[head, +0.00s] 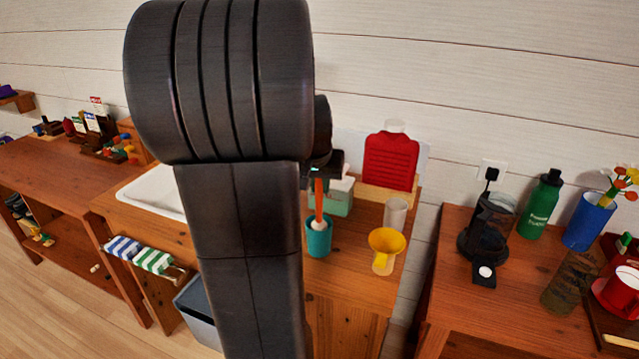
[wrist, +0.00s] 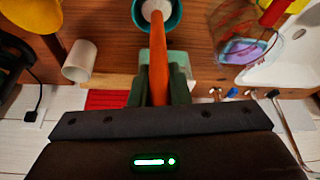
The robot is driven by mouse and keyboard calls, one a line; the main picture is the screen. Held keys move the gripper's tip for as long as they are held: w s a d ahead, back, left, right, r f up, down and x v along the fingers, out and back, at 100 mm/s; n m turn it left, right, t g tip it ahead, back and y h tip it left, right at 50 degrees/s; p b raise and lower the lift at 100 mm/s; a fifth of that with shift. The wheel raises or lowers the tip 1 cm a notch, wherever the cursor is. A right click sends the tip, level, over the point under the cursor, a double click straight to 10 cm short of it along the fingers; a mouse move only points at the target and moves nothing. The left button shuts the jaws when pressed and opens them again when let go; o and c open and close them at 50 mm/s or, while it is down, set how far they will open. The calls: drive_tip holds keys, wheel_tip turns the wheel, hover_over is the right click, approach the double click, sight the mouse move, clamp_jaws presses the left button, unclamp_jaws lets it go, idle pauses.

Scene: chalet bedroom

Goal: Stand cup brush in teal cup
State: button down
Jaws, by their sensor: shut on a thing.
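The cup brush has an orange handle (head: 319,196) and a pale round head (wrist: 154,9). My gripper (wrist: 160,92) is shut on the handle, which also shows in the wrist view (wrist: 159,60). The brush hangs nearly upright, head down. The teal cup (head: 319,243) stands upright on the wooden counter. The brush head overlaps the cup's mouth in the head view, and the teal rim (wrist: 178,17) shows around it in the wrist view. I cannot tell how deep the head is. My arm hides most of the gripper in the head view.
A yellow funnel-like thing (head: 386,243) and a clear tumbler (head: 396,214) stand right of the cup. A pale green box (head: 339,196) is behind it. A red ribbed thing (head: 391,160) stands at the wall. A white basin (head: 155,192) is to the left.

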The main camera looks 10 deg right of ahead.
drive_tip(key=shift+f+b, duration=0.5)
drive_tip(key=shift+f, duration=0.3)
drive_tip(key=c, duration=1.3)
unclamp_jaws()
drive_tip(key=v, duration=1.4)
drive_tip(key=shift+p, duration=0.3)
drive_tip(key=shift+f, duration=0.2)
